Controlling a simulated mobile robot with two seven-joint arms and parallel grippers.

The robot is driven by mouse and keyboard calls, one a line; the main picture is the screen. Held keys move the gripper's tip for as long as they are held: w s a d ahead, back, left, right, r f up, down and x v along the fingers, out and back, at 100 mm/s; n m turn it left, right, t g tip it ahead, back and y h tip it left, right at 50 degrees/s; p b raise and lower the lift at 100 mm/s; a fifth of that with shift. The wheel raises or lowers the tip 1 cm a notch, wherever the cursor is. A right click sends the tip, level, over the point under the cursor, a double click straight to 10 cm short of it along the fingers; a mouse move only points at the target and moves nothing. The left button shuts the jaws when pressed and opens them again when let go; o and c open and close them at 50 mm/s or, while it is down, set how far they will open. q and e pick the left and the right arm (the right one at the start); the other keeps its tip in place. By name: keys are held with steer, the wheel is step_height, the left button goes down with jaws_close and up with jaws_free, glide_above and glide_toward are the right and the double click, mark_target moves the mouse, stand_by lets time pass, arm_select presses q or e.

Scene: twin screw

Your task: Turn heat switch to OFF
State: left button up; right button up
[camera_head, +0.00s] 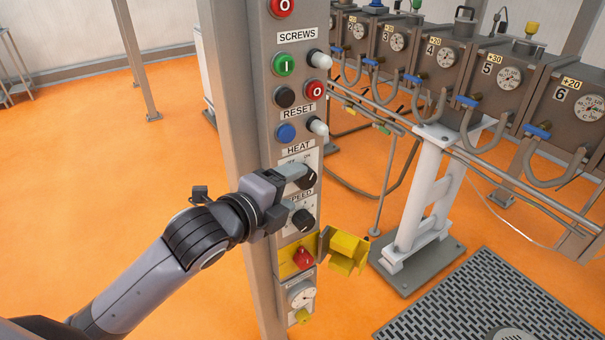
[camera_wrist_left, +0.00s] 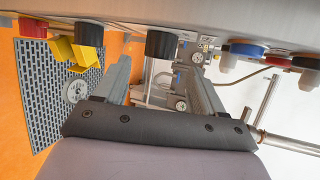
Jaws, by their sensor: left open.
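The heat switch is a black rotary knob (camera_head: 307,177) under the HEAT label on the grey control column. My left gripper (camera_head: 297,172) is at this knob from the left, and its near finger covers part of the switch plate, hiding some of the markings. In the left wrist view the black heat knob (camera_wrist_left: 161,43) lies ahead of the space between the two spread fingers of the left gripper (camera_wrist_left: 158,68). The jaws are open. I cannot tell whether a finger touches the knob. My right gripper is not in view.
The black speed knob (camera_head: 302,219) sits just below, with a red switch (camera_head: 303,258) and yellow flap (camera_head: 344,250) under it. The blue reset button (camera_head: 286,133) is above. A row of grey gauge boxes (camera_head: 445,62) stands behind. Orange floor (camera_head: 110,170) is clear at left.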

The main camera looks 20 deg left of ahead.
mark_target(305, 182)
arm_select(q)
steer(key=shift+x, duration=3.25)
steer(key=shift+d, duration=0.1)
steer(key=c, duration=1)
